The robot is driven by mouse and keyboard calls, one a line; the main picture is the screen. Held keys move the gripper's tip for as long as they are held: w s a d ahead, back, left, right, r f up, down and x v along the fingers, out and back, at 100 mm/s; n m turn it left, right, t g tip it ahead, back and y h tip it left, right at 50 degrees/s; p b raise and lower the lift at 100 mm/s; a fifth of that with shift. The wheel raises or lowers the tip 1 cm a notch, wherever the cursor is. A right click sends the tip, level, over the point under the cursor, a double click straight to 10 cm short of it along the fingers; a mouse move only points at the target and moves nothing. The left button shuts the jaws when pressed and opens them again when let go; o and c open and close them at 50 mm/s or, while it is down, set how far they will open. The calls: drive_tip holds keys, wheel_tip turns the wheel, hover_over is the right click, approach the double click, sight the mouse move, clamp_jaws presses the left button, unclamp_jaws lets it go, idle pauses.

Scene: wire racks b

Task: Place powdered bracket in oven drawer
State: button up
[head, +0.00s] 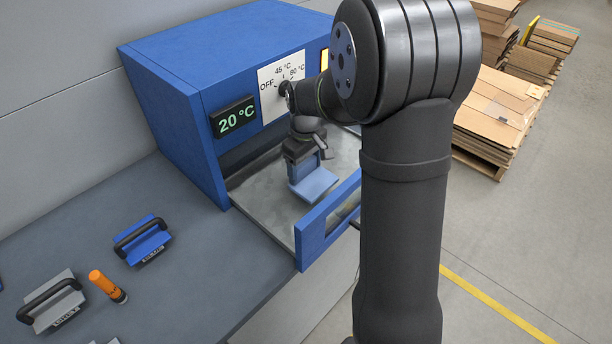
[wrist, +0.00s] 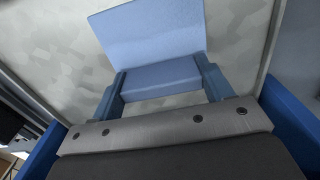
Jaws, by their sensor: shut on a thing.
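The powdered bracket (head: 315,185) is a light blue, L-shaped piece. My gripper (head: 305,168) is shut on its upright part, with the flat plate just over or on the grey drawer floor; I cannot tell whether it touches. The wrist view shows the bracket (wrist: 150,35) between the two blue fingers of my gripper (wrist: 160,80). The oven drawer (head: 310,242) is pulled open, with a blue front and a window. The blue oven (head: 165,95) has a display reading 20 °C and a dial panel marked OFF, 45 °C and 80 °C. My arm hides part of the drawer.
On the grey bench (head: 200,280) lie a blue handled block (head: 148,245), a grey handled block (head: 60,308) and an orange-handled tool (head: 103,283). Cardboard stacks (head: 495,115) stand on the floor at the right. The bench between the blue block and the drawer is clear.

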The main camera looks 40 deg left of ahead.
sight(305, 176)
drive_tip(key=shift+f, duration=1.85)
drive_tip(key=shift+f, duration=0.15)
drive_tip(key=o, duration=1.2)
drive_tip(key=shift+o, duration=0.2)
wheel_tip(305, 176, up, 12)
drive_tip(key=shift+r, duration=0.2)
